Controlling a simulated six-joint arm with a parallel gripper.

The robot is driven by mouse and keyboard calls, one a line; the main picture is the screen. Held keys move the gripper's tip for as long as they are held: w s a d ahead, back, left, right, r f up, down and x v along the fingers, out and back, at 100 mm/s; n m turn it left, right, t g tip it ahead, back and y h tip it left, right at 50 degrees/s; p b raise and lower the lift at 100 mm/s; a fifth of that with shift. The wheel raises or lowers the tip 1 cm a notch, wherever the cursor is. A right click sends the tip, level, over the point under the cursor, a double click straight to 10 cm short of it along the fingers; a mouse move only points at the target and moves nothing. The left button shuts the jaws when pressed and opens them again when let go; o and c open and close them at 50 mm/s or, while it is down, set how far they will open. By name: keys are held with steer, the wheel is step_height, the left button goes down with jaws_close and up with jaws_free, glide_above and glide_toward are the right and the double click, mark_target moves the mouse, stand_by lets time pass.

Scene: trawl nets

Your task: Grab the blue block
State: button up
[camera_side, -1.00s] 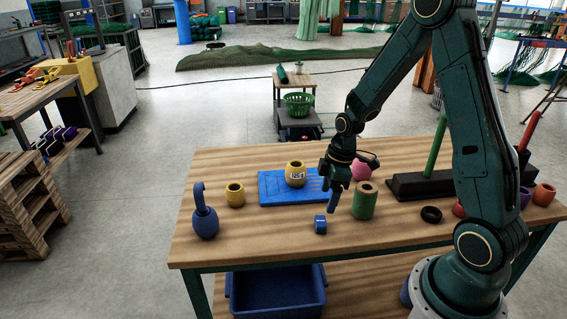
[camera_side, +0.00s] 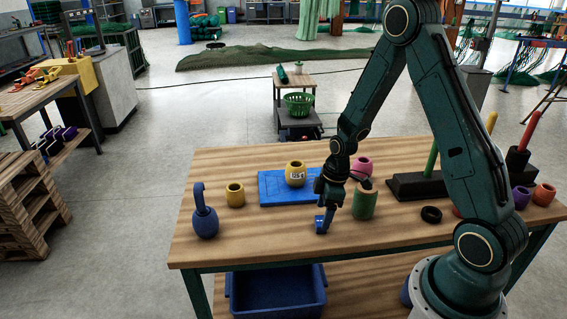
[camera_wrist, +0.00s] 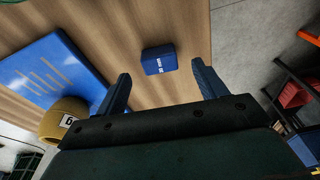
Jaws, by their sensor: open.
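The small blue block (camera_side: 320,225) lies on the wooden table, partly hidden by my gripper in the side view.
A yellow numbered float (camera_side: 295,174) sits on a blue board (camera_side: 270,188) behind. A green cylinder (camera_side: 365,203) stands close right of my gripper. A blue float with a loop (camera_side: 204,222) is at left. The table's front (camera_side: 270,250) is clear.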

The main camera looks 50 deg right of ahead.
mark_target(321, 220)
steer(key=shift+w+a+f, duration=0.1)
steer(key=shift+w+f, duration=0.1)
steer(key=shift+f, duration=1.35)
steer(key=c, duration=1.1)
